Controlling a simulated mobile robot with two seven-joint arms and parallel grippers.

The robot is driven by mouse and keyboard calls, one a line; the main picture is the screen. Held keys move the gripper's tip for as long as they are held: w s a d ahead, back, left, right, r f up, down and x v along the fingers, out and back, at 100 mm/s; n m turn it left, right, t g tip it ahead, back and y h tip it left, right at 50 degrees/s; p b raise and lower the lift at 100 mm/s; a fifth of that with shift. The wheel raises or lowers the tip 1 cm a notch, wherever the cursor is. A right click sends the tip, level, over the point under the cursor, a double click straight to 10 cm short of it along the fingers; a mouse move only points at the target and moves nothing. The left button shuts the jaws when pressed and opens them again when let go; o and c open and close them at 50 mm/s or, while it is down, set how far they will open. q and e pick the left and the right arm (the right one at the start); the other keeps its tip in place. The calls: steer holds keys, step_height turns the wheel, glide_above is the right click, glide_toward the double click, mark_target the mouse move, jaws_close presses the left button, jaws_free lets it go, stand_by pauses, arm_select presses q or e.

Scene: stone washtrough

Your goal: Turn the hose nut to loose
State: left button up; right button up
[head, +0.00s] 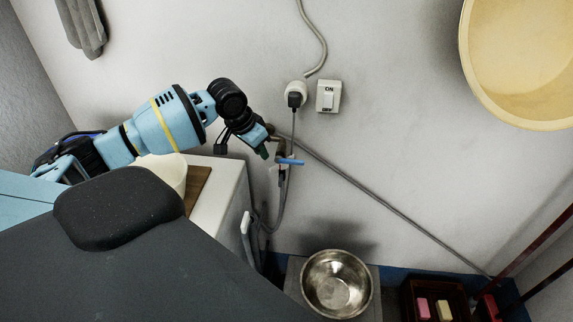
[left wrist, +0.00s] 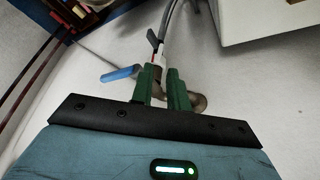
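The tap (head: 281,172) is on the wall in the head view, with a blue lever (head: 290,161) and a grey hose (head: 283,205) hanging below it. My left gripper (head: 265,151) is at the tap from the left. In the left wrist view its green fingers (left wrist: 160,88) stand apart, one on each side of the tap's hose connection (left wrist: 158,74). The blue lever (left wrist: 119,74) is just left of them. The hose nut is not clearly made out between the fingers, and I cannot tell whether they press on it. My right gripper is not in view.
A steel bowl (head: 337,283) stands below and to the right of the tap. A white cabinet (head: 221,195) is close below my left arm. A plug (head: 295,97) and an ON/OFF switch (head: 328,96) are on the wall above. A yellow basin (head: 520,60) hangs at upper right.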

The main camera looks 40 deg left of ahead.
arm_select(q)
steer(key=shift+f, duration=0.15)
steer(key=x, duration=0.7)
steer(key=shift+f+b, duration=0.3)
steer(key=shift+b, duration=0.05)
steer(key=shift+c, duration=0.5)
jaws_close()
